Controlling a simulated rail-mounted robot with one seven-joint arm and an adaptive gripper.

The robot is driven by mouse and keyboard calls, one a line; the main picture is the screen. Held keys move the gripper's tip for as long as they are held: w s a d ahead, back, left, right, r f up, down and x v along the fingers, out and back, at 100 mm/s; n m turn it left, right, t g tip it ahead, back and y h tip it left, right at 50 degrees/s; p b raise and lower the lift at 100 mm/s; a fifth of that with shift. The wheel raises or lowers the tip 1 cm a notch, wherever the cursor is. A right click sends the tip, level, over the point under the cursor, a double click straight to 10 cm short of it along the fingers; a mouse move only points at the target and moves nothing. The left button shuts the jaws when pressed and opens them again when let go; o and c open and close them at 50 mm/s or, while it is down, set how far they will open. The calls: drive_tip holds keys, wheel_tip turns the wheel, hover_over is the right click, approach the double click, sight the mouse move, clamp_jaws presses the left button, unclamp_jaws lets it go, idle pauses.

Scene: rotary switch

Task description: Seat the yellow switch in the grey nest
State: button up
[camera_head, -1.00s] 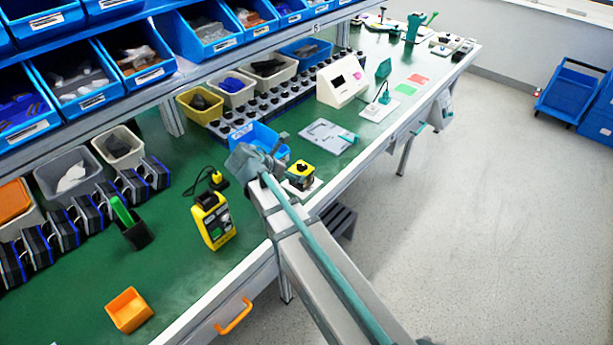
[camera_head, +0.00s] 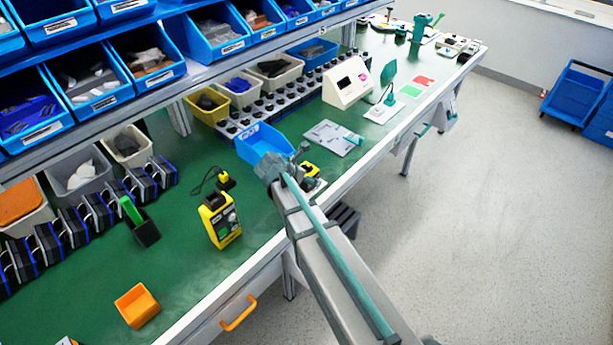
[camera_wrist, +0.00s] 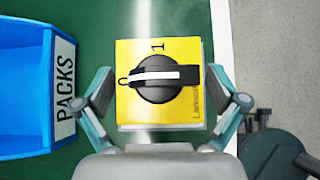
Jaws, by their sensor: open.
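The yellow switch (camera_wrist: 165,108) shows in the wrist view as a square yellow plate with a black knob (camera_wrist: 160,79) and a white pointer bar. The digit 1 is printed above the knob. My gripper (camera_wrist: 159,76) is open, with one finger on each side of the switch and a visible gap at both sides. A light edge shows below the switch. I cannot tell whether this is the grey nest.
A blue PACKS bin (camera_head: 262,143) stands close on the left of my gripper. A grey plate (camera_head: 333,138) lies on the bench beyond it.

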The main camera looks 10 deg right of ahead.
drive_tip(key=c, duration=1.4)
drive_tip(key=shift+r, duration=0.1)
